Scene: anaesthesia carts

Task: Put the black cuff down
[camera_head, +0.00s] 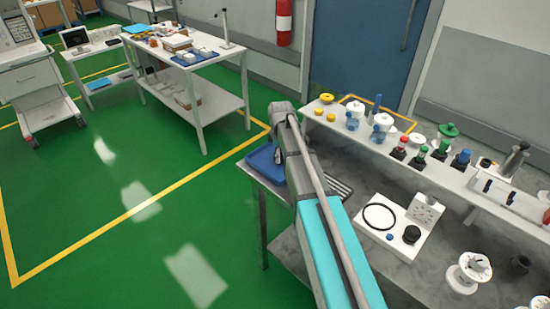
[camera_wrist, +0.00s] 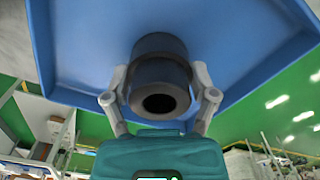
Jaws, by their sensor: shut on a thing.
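The black cuff (camera_wrist: 160,48) is a short, dark, hollow cylinder. In the wrist view it stands between the two fingers of my gripper (camera_wrist: 160,85), which is shut on it, with its open end facing the camera. Behind it lies the blue tray (camera_wrist: 85,35), and the tray also shows at the near table's left end in the head view (camera_head: 262,166). My gripper is over the tray. I cannot tell whether the cuff touches the tray floor. In the head view my arm hides most of the gripper and the cuff.
The grey workbench (camera_head: 345,235) holds a white board (camera_head: 402,222) with a black ring and knobs, right of my arm. Behind it a raised white shelf (camera_head: 400,160) carries several coloured caps and bottles. A white table (camera_head: 200,75) stands farther back. Green floor is free on the left.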

